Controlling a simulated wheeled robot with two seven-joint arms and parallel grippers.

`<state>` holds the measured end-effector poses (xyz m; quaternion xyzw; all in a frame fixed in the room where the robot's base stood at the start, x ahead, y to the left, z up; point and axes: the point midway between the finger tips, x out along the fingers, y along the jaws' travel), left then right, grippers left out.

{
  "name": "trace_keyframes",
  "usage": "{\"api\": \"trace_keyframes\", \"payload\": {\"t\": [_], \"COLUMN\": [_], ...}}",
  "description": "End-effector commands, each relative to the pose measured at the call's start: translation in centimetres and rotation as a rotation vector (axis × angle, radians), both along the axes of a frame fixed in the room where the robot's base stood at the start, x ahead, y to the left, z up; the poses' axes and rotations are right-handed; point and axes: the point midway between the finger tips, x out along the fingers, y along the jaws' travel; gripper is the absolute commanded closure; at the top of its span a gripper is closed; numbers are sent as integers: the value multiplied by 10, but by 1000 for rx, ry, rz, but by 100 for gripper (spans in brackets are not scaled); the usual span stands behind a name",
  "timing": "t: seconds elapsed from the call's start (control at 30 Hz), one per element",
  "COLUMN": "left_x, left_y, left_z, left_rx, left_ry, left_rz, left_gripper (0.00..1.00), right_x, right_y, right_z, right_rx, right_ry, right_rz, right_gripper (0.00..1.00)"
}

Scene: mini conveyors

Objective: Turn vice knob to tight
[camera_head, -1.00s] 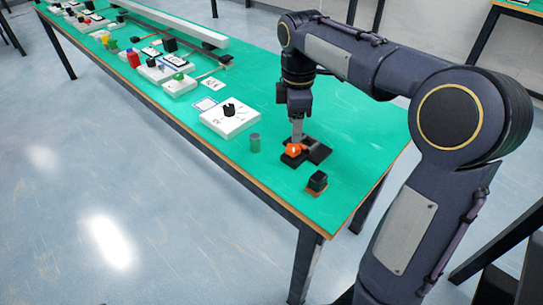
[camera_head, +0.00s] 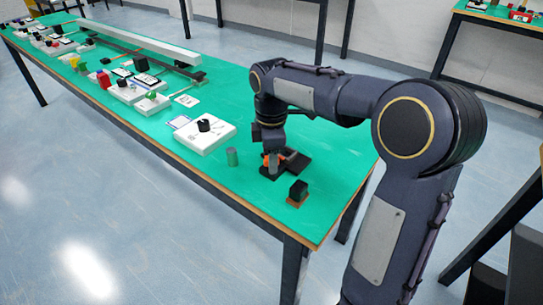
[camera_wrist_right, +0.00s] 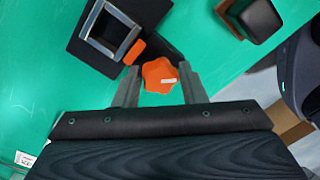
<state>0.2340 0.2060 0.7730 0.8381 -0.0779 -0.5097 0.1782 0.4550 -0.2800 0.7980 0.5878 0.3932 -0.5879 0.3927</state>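The vice's orange lobed knob (camera_wrist_right: 159,75) lies between the two grey fingers of my right gripper (camera_wrist_right: 159,82) in the right wrist view. The fingers are spread, one on each side of the knob; touch is not clear. The vice's black body with a grey square frame (camera_wrist_right: 110,32) sits at the upper left of that view. In the head view my right gripper (camera_head: 272,165) is down at the vice (camera_head: 298,160) near the table's right end, and partly hides it. A bit of orange (camera_head: 290,154) shows behind the finger. My left gripper is not in view.
A black block on a brown base (camera_head: 297,193) stands close by, nearer the table's front edge. The green table (camera_head: 335,150) is clear to the right of the vice.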

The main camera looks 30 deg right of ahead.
Motion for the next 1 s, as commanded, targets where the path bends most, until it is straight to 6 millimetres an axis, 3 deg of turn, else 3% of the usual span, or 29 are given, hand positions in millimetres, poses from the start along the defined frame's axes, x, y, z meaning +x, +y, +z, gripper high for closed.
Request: {"api": "trace_keyframes", "payload": {"t": [0.03, 0.2, 0.57, 1.0], "left_x": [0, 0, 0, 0], "left_y": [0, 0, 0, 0], "left_z": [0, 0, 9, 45], "left_rx": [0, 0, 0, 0], "left_ry": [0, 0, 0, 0], "left_rz": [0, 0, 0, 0], "left_gripper": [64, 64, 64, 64], "right_x": [0, 0, 0, 0], "right_y": [0, 0, 0, 0], "right_z": [0, 0, 3, 5], "right_rx": [0, 0, 0, 0], "right_ry": [0, 0, 1, 2], "right_rz": [0, 0, -63, -413], "right_gripper": [69, 90, 90, 90]}}
